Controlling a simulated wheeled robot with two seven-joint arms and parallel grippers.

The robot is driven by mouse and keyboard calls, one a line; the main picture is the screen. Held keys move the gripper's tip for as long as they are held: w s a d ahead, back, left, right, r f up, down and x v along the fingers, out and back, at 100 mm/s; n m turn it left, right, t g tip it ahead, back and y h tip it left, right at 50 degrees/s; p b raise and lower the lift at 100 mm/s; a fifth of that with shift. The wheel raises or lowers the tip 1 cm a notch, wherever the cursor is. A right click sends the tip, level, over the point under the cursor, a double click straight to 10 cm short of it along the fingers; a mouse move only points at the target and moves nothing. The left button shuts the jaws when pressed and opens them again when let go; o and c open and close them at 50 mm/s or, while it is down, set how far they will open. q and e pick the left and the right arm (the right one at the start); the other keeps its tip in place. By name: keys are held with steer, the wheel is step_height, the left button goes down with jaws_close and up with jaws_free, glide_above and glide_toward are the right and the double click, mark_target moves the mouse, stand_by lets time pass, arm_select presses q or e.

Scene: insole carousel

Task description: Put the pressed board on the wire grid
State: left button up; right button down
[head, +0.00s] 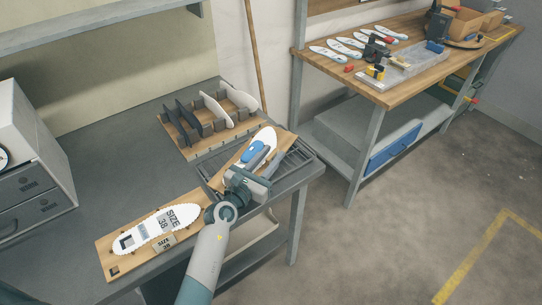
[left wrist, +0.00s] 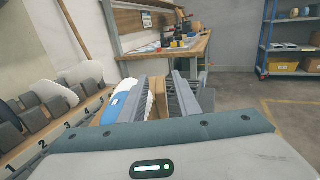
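The pressed board (head: 283,139) is a wooden board carrying a white insole with a blue patch (head: 255,148). My left gripper (head: 261,160) is shut on its right-hand edge. In the left wrist view the board's brown edge (left wrist: 159,88) shows between the two grey fingers, with the white and blue insole to their left. The dark wire grid (head: 300,163) is at the table's right corner, partly hidden by the board and gripper. The board is over the grid; I cannot tell whether it touches it. My right gripper is not in view.
A second wooden board (head: 113,250) with a "SIZE 38" template lies at the table's front edge. A slotted wooden rack (head: 196,149) holding upright dark and pale pieces stands close behind the pressed board. A grey drawer unit (head: 40,175) stands left. The table between is clear.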

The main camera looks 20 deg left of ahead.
arm_select(q)
steer(key=b+v, duration=0.1)
steer(key=v, duration=0.9)
steer(key=shift+s+f+b, duration=0.1)
steer(key=shift+s+b, duration=0.15)
steer(key=shift+b, duration=0.15)
steer(key=shift+s+a, duration=0.15)
steer(key=shift+s, duration=0.45)
